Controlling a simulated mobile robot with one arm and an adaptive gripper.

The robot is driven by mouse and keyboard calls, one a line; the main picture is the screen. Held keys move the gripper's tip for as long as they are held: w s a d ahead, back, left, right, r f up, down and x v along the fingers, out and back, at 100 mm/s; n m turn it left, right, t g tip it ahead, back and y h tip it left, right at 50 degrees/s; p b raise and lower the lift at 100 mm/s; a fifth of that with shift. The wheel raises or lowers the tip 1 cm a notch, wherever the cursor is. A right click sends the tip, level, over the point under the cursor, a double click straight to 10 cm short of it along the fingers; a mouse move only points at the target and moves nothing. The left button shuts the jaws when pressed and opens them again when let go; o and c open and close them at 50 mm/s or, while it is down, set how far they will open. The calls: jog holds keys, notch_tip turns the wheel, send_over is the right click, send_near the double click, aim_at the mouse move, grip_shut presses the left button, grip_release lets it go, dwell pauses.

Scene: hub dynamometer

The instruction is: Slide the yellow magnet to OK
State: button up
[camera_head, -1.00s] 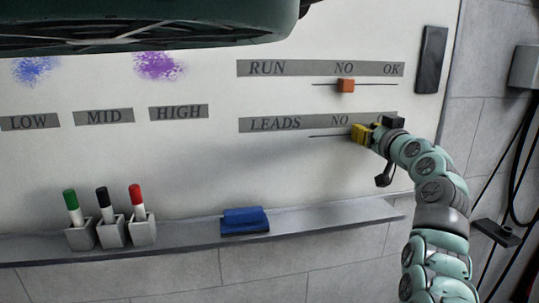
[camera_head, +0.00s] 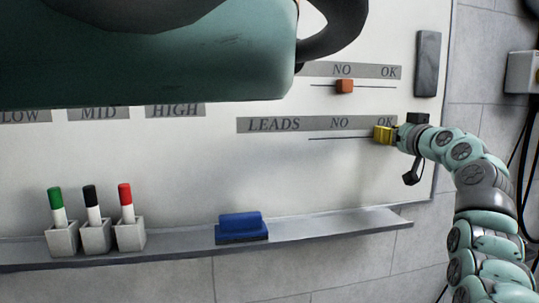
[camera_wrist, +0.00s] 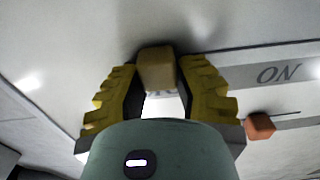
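The yellow magnet (camera_wrist: 157,68) is a small block between the yellow fingertips of my gripper (camera_wrist: 160,82) in the wrist view. The fingers sit against both its sides, close to the whiteboard. In the head view my gripper (camera_head: 388,134) is at the right end of the LEADS line, just below OK on the LEADS strip (camera_head: 300,124). There the yellow fingers hide most or all of the magnet. The LEADS line left of the gripper is bare.
An orange magnet (camera_head: 344,86) sits on the RUN line above, near NO. A dark grey bar (camera_head: 428,63) is at the board's right edge. Below, the ledge (camera_head: 320,224) holds a blue eraser (camera_head: 241,228) and several marker holders. A green body (camera_head: 180,60) blocks the upper left.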

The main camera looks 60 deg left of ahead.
jog(key=o, duration=0.5)
jog(key=shift+w, duration=0.2)
jog(key=shift+d, duration=0.1)
jog(key=v, duration=1.2)
